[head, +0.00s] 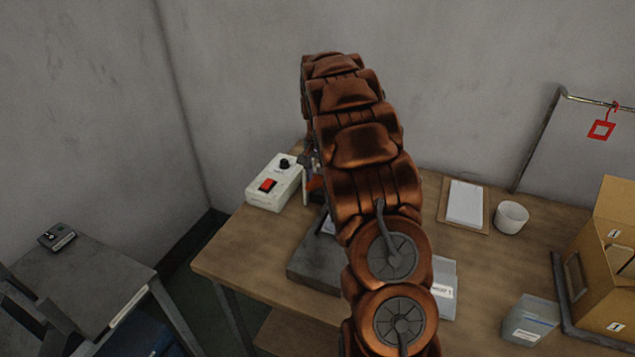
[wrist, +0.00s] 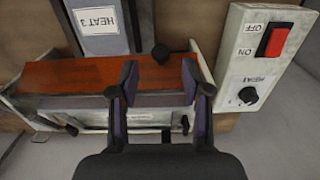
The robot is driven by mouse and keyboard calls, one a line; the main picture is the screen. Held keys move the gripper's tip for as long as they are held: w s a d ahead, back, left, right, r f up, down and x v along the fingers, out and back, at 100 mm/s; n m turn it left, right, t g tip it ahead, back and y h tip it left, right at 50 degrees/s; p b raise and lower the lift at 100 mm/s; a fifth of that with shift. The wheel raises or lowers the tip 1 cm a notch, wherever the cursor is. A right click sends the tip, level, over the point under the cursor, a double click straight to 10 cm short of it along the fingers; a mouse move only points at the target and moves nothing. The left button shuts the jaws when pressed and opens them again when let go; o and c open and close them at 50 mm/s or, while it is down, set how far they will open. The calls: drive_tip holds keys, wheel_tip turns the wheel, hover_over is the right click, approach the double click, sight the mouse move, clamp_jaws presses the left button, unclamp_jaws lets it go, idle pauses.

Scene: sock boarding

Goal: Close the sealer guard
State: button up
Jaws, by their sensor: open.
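The sealer shows in the wrist view with an orange guard panel (wrist: 75,76) across it, between pale metal end plates. A dark round knob (wrist: 160,53) sits near the panel's upper edge. How far the guard is swung cannot be told from this angle. My gripper (wrist: 160,85) is open, its two fingers apart over the right part of the sealer, with the knob just beyond and between the tips. Contact with the guard cannot be told. In the head view my arm hides most of the sealer; a sliver of orange (head: 315,184) shows beside it.
A white control box (head: 275,183) with a red switch and black dial stands left of my arm. A dark grey block (head: 314,265) is partly hidden. A clipboard (head: 464,204), white cup (head: 510,217) and cardboard box (head: 606,255) stand to the right. The table's front left is clear.

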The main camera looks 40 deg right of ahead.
sight(319, 190)
drive_tip(key=shift+f+p, duration=0.55)
drive_tip(key=shift+f, duration=1.55)
clamp_jaws()
